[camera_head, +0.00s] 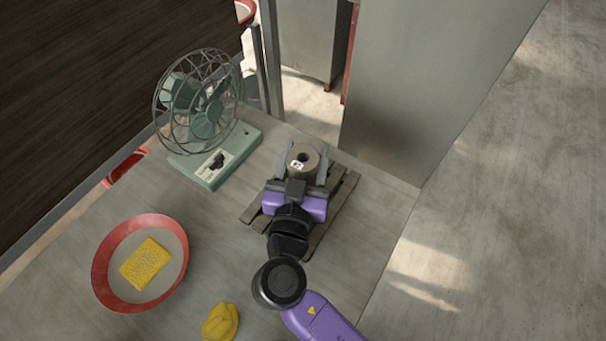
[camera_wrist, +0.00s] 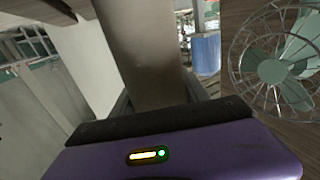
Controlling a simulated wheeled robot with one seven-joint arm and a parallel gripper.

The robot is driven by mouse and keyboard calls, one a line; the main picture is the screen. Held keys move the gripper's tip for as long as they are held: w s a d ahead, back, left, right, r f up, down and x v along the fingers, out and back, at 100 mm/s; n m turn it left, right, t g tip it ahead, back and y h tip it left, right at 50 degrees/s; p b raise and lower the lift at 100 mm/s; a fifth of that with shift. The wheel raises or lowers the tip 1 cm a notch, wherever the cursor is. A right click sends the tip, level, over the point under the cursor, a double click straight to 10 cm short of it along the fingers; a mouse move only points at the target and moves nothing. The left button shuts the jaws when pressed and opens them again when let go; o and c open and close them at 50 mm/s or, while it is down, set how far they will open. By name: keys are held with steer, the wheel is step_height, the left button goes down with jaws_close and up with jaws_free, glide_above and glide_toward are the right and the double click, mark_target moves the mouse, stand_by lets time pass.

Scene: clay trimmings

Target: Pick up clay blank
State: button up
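The clay blank (camera_head: 304,174) is a grey-brown cylinder with a round hole in its top and a small white label. It stands upright near the far end of the slatted wooden pallet. My gripper (camera_head: 305,165) reaches in low from the near side, with one finger on each side of the blank. In the wrist view the blank (camera_wrist: 145,60) fills the middle between the fingers. I cannot tell whether both fingers press on it. The blank's lower part is hidden by my gripper in the head view.
The pallet (camera_head: 343,198) lies on a grey table (camera_head: 225,235). A green fan (camera_head: 205,115) stands to the left. A red-rimmed bowl (camera_head: 104,274) holds a yellow sponge (camera_head: 146,263). A yellow lump (camera_head: 220,322) lies at the front. A grey panel (camera_head: 425,80) stands behind to the right.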

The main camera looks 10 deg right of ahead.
jaws_close()
steer(key=shift+r, duration=0.2)
